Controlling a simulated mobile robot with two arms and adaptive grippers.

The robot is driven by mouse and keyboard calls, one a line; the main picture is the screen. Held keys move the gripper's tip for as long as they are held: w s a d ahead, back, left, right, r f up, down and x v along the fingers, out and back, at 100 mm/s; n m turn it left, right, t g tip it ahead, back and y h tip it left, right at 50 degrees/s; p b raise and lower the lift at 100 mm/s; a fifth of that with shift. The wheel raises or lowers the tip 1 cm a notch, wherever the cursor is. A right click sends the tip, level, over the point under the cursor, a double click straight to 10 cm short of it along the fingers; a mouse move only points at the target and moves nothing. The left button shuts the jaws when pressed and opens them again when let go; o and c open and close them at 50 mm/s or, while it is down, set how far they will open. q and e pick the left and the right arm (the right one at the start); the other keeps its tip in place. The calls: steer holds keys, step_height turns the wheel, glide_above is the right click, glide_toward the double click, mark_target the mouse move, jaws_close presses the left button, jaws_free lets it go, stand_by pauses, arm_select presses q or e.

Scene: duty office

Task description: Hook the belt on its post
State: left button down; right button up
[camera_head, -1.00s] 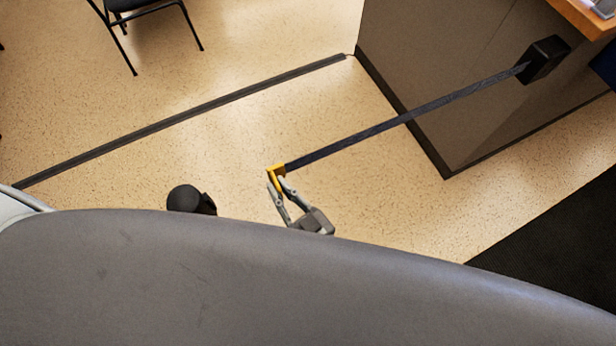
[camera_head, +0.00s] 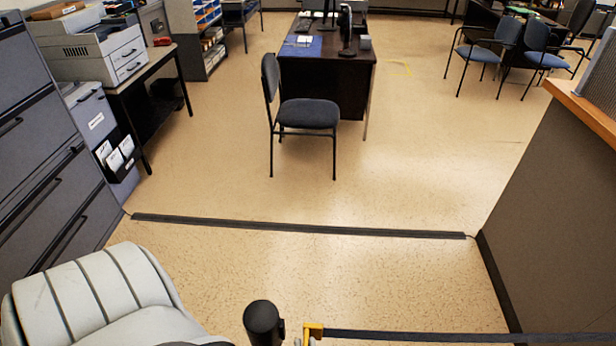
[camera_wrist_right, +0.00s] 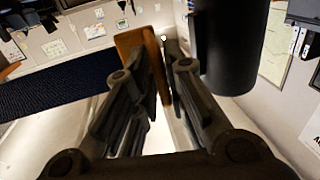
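The yellow belt end (camera_head: 313,331) shows at the bottom of the head view, just right of the black post (camera_head: 262,320), with a small gap between them. The dark belt (camera_head: 430,337) runs from it to the right. In the right wrist view my right gripper (camera_wrist_right: 158,72) has its fingers closed about the orange-yellow belt end (camera_wrist_right: 135,45). The belt (camera_wrist_right: 55,92) stretches left there, and the black post (camera_wrist_right: 232,45) stands close on the right, apart from the belt end. The post's slot is hard to make out. My left gripper is in neither view.
A dark strip (camera_head: 300,229) lies across the floor ahead. A counter (camera_head: 560,210) stands at the right, drawers (camera_head: 45,150) at the left. A chair (camera_head: 305,115) and desk (camera_head: 325,75) stand beyond the strip. The floor between is clear.

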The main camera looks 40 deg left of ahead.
steer(key=o, duration=0.3)
steer(key=shift+s+f, duration=0.1)
steer(key=shift+s, duration=0.05)
